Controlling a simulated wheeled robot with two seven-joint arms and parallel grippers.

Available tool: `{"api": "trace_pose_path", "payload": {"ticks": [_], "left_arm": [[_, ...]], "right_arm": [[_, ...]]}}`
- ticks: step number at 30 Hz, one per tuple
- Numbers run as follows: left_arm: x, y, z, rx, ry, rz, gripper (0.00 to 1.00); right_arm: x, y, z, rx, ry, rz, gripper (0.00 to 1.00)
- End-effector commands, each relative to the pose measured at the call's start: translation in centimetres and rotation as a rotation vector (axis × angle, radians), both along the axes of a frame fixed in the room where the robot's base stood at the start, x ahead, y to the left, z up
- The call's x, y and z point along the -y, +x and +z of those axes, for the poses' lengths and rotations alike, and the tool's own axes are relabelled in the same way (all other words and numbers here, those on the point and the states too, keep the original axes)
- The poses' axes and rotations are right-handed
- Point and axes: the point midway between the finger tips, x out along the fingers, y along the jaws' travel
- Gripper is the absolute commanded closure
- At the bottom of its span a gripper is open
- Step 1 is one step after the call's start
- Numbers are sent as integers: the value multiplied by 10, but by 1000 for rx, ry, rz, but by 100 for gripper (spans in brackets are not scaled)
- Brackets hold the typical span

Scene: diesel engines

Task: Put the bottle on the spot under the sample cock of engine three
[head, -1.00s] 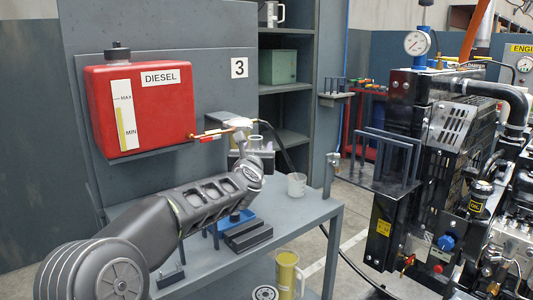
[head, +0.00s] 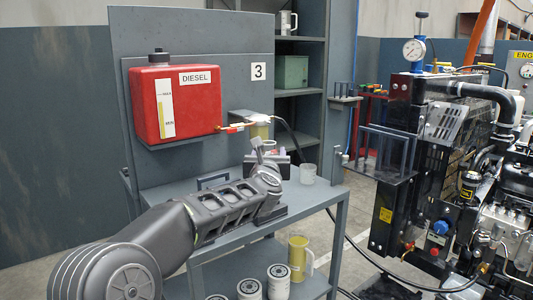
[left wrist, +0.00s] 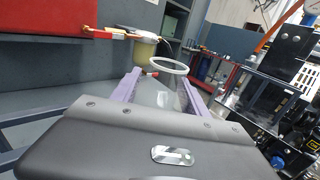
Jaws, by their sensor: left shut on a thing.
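A clear, round-rimmed bottle (left wrist: 165,94) is between the purple fingers of my left gripper (left wrist: 162,90) in the left wrist view, and the gripper is shut on it. In the head view my left gripper (head: 276,160) is over the grey table, its fingers mostly hidden. A yellowish bowl (head: 258,130) hangs beyond the gripper, near the number 3 sign (head: 258,71). A small red piece (left wrist: 152,73) shows below this bowl. I cannot make out the spot.
A red diesel tank (head: 175,100) with a brass and red valve (head: 235,128) is on the panel. The grey table (head: 328,196) has a lower shelf with white filters (head: 281,280) and a yellow jug (head: 299,258). A black engine (head: 420,150) stands at the right.

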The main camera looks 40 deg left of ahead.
Motion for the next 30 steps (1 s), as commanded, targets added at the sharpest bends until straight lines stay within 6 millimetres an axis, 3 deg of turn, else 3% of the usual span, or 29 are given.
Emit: {"api": "trace_pose_path", "payload": {"ticks": [11,17,21,24,27,30], "left_arm": [[69,19,-77,-6,-2,-88,96],[137,21,-153,-12,-5,-219,96],[206,5,-218,-8,-15,-364,96],[249,-14,-253,-7,-15,-458,96],[283,-33,-279,-5,-15,-530,96],[303,-48,-299,-1,-13,-576,96]], "right_arm": [[0,-1,0,-1,0,-1,26],[0,-1,0,-1,0,-1,26],[0,-1,0,-1,-1,-1,26],[0,-1,0,-1,-1,-1,26],[0,-1,0,-1,-1,-1,26],[0,-1,0,-1,0,-1,26]]}}
